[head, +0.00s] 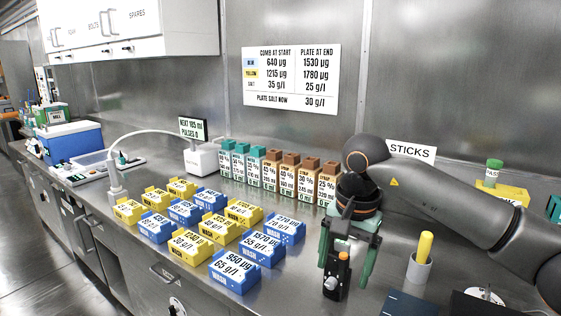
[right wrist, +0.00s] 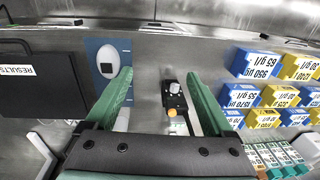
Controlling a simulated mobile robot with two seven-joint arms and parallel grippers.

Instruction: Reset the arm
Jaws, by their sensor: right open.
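My right arm reaches in from the right in the head view. Its gripper (head: 345,268) points down over the counter, with two green fingers spread apart. In the right wrist view the gripper (right wrist: 160,76) is open, and nothing is clamped between its fingers. A small black device with an orange knob (head: 343,274) shows between the fingers in the head view. In the right wrist view the device (right wrist: 174,98) lies beyond the fingers, nearer the right one; I cannot tell whether it touches. My left gripper is not in view.
Blue and yellow labelled blocks (head: 233,271) fill the counter left of the gripper. Capped bottles (head: 272,168) line up behind. A grey cup (head: 417,267) holding a yellow stick (head: 425,246) stands to the right. A dark folder (right wrist: 40,80) lies left in the wrist view.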

